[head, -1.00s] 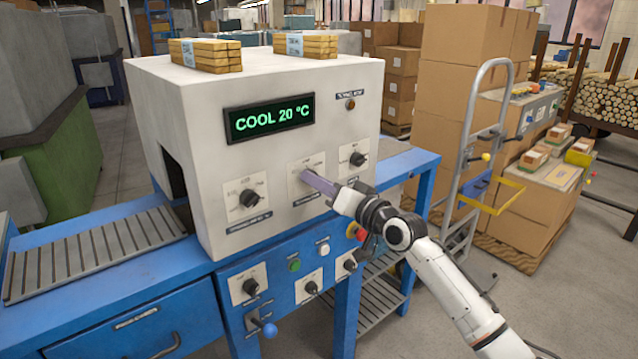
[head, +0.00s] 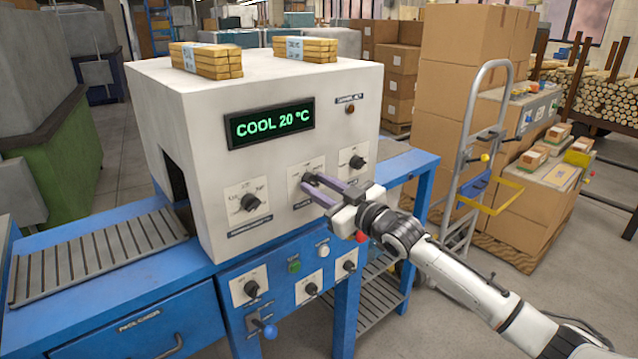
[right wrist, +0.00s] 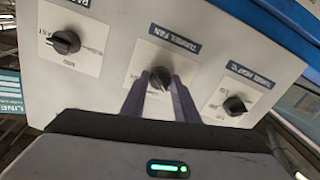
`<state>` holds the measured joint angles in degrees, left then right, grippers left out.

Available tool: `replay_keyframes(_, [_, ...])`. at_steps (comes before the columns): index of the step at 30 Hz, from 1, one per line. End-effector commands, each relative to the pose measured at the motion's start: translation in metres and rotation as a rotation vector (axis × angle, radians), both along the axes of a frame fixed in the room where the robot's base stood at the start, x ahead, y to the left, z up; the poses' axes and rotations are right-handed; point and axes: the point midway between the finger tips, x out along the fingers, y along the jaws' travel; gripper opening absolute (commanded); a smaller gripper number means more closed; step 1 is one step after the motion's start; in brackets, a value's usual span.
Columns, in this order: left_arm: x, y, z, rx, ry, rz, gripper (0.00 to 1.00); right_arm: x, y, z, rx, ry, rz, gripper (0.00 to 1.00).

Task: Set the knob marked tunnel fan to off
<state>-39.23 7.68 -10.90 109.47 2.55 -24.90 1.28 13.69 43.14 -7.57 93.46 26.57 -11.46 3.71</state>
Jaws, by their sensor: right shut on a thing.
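The tunnel fan knob (right wrist: 158,77) is a small dark knob on a white plate, under its "TUNNEL FAN" label (right wrist: 174,47) in the right wrist view. My right gripper (right wrist: 161,78) has its two purple-grey fingers on either side of this knob and is shut on it. In the head view my right gripper (head: 314,184) reaches the middle plate (head: 298,170) on the white machine's front, and its fingers largely cover the knob. The knob's pointer setting cannot be read. My left gripper is not in view.
A heat knob (head: 250,202) and another knob (head: 357,162) flank the middle plate. The display (head: 270,121) reads "COOL 20 °C". A hand truck (head: 478,150) stands to the right.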

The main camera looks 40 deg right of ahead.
Motion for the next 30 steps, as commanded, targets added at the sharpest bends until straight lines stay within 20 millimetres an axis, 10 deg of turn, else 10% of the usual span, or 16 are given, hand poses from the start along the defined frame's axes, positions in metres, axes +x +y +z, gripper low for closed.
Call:
replay_keyframes(25, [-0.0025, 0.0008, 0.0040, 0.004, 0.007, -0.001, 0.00, -0.0001, 0.0001, -0.0017, -0.147, -0.008, 0.000, 0.05])
replay_keyframes(26, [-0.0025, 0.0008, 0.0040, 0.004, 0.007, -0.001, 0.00, -0.0001, 0.0001, -0.0017, -0.147, -0.008, 0.000, 0.29])
replay_keyframes(30, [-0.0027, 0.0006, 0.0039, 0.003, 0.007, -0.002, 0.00, 0.0000, 0.0000, -0.0012, -0.146, -0.009, 0.000, 0.46])
